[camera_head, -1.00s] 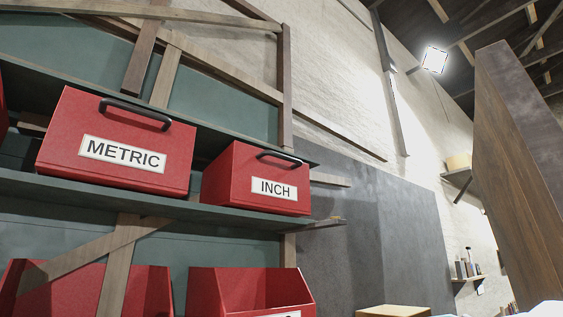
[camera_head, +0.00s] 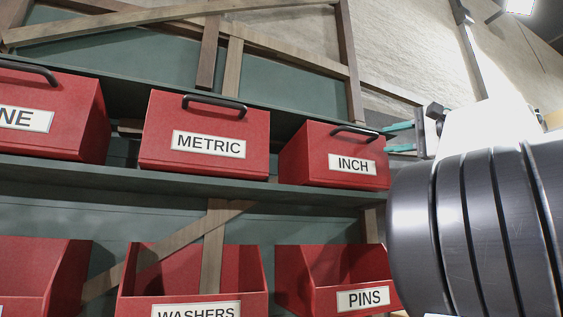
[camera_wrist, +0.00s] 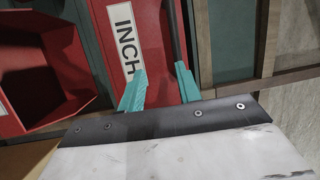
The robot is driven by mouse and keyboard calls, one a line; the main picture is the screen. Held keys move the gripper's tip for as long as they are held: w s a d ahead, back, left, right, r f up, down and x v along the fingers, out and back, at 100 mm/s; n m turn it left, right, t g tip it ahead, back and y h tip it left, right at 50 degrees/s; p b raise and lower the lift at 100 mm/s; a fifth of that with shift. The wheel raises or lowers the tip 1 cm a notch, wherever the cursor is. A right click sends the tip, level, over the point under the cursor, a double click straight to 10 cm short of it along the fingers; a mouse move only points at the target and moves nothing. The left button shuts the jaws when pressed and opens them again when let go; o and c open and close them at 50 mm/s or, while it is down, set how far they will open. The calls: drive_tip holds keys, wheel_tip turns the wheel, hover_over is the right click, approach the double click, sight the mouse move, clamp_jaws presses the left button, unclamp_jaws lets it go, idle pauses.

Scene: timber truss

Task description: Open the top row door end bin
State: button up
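The red INCH bin (camera_head: 310,160) is at the right end of the top shelf row, its lid shut and a black handle (camera_head: 355,130) along its upper front edge. My gripper (camera_head: 388,138) is just right of this bin, its two teal fingers apart and pointing left toward it. In the wrist view the fingers (camera_wrist: 160,72) are open and empty before the INCH bin (camera_wrist: 147,45). The black handle (camera_wrist: 174,30) runs up from near the right finger. I cannot tell whether a finger touches it.
The METRIC bin (camera_head: 160,140) and a bin ending in NE (camera_head: 85,115) stand left on the same shelf (camera_head: 120,172). Open red bins, including WASHERS (camera_head: 140,285) and PINS (camera_head: 295,275), sit below. Timber braces (camera_head: 230,70) cross the shelving. My arm hides the right side.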

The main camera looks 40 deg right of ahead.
sight(364, 131)
drive_tip(key=shift+n+t+y, duration=0.3)
drive_tip(key=shift+y, duration=0.3)
drive_tip(key=w+a+r, duration=0.1)
drive_tip(key=w, duration=0.1)
drive_tip(key=w+r, duration=0.1)
drive_tip(key=w, duration=0.2)
drive_tip(key=w+a+r, duration=0.1)
drive_tip(key=w, duration=0.1)
drive_tip(key=shift+w+a+r, duration=0.15)
drive_tip(key=shift+a+r, duration=0.1)
drive_tip(key=shift+a, duration=0.1)
